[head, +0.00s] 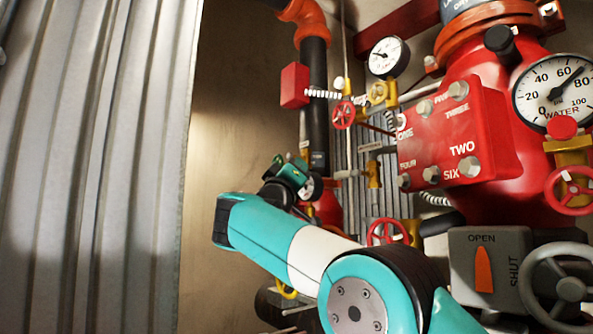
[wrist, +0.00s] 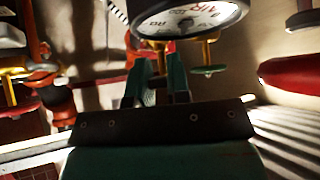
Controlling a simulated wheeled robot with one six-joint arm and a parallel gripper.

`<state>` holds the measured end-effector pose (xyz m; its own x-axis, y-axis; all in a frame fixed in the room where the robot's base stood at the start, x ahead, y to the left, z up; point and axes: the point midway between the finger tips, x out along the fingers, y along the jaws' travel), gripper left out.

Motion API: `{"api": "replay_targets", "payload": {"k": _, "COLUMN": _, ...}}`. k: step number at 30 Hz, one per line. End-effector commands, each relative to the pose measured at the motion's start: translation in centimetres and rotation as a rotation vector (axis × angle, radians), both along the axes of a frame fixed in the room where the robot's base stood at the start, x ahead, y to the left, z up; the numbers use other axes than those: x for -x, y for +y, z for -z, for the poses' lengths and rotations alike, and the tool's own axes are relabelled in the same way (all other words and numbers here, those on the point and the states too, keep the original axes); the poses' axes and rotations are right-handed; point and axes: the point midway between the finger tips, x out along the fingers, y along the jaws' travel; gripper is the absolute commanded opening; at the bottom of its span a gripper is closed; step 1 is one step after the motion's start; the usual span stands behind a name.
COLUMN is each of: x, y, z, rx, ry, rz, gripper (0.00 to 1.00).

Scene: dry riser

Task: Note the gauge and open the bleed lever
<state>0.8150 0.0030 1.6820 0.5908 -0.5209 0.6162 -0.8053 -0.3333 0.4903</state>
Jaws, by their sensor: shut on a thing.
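My gripper (wrist: 165,88) points at pipework below a white dial gauge lettered AIR (wrist: 190,18), seen from beneath with its top cut off. Its two green fingers are shut on a small part below the gauge, which seems to be the bleed lever; the fingers and wrist hide most of it. A brass stem (wrist: 160,62) rises just beyond the fingertips. In the head view my gripper (head: 303,165) is small and partly hidden by my wrist, with part of a dial (head: 311,187) beside it. The large WATER gauge (head: 554,93) has its needle between 60 and 80.
A red valve body with a numbered plate (head: 460,140) fills the right. Another small gauge (head: 388,57) and red handwheels (head: 387,233) stand around it. A grey box (head: 490,268) has its orange pointer toward OPEN. A corrugated metal panel (head: 90,160) stands at left.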

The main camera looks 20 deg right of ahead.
Motion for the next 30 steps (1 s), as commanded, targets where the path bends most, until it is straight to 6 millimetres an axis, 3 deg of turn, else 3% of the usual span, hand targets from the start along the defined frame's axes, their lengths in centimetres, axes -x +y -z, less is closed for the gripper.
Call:
{"api": "replay_targets", "payload": {"k": 5, "x": 0.0, "y": 0.0, "z": -0.1, "rx": 0.0, "ry": -0.001, "rz": -0.002, "gripper": 0.0}}
{"api": "replay_targets", "payload": {"k": 6, "x": 0.0, "y": 0.0, "z": -0.1, "rx": 0.0, "ry": -0.001, "rz": -0.002, "gripper": 0.26}}
{"api": "replay_targets", "payload": {"k": 9, "x": 0.0, "y": 0.0, "z": -0.1, "rx": 0.0, "ry": -0.001, "rz": -0.001, "gripper": 0.43}}
{"api": "replay_targets", "payload": {"k": 18, "x": 0.2, "y": 0.2, "z": 0.2, "rx": 0.001, "ry": 0.0, "rz": -0.001, "gripper": 0.43}}
{"api": "replay_targets", "payload": {"k": 30, "x": 3.6, "y": 3.2, "z": 4.2, "rx": 0.0, "ry": 0.0, "rz": -0.003, "gripper": 0.43}}
